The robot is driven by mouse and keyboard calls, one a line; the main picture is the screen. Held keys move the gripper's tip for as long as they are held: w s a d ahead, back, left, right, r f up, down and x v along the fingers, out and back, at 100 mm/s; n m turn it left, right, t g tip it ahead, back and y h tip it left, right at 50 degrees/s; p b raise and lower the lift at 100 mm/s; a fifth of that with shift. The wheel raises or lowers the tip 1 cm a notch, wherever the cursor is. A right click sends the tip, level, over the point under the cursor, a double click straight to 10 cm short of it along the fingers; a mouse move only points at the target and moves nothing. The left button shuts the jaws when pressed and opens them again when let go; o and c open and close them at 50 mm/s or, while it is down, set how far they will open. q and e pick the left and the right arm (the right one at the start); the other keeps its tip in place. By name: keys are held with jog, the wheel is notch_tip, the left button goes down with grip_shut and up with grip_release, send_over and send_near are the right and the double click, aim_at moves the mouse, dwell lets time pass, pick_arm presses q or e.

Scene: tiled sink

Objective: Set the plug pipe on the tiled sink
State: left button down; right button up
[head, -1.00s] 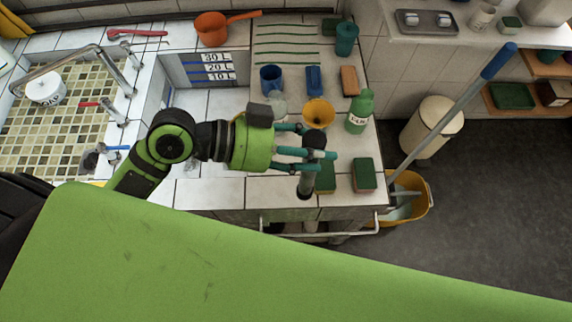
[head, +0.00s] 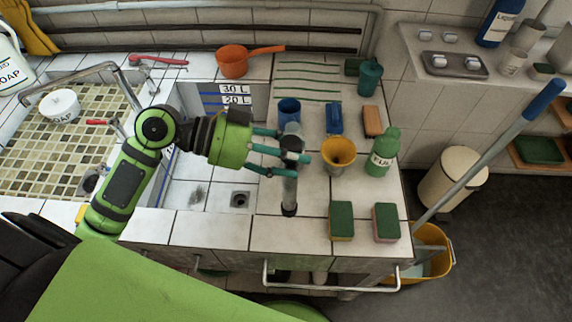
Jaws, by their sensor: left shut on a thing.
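My left gripper (head: 296,158) is shut on the plug pipe (head: 290,188), a grey tube with a black top and a dark lower end. The pipe is close to upright over the white tiled ledge, right of the tiled sink (head: 182,167). I cannot tell whether its lower end touches the tiles. A square drain (head: 240,200) with a dark hole lies in the sink floor, left of the pipe. The gripper and arm cover part of the sink. My right gripper is not in view.
Two green sponges (head: 341,220) lie at the front right of the ledge. A yellow funnel (head: 338,152), a green bottle (head: 383,152) and a blue cup (head: 289,110) stand behind. An orange dipper (head: 233,61) sits at the back. A rail (head: 330,288) runs along the front.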

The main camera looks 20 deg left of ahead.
aim_at(286, 167)
pick_arm(q)
jog(key=shift+w+a+f, duration=0.25)
jog(key=shift+a+f, duration=0.05)
jog(key=shift+f, duration=0.1)
notch_tip(286, 167, down, 3)
jog(key=shift+f+p, duration=0.1)
jog(key=shift+p, duration=0.7)
jog(key=shift+f, duration=0.35)
jog(key=shift+f+b, duration=0.15)
jog(key=shift+b, duration=0.15)
jog(key=c, duration=0.6)
grip_release()
jog(key=shift+o, duration=0.2)
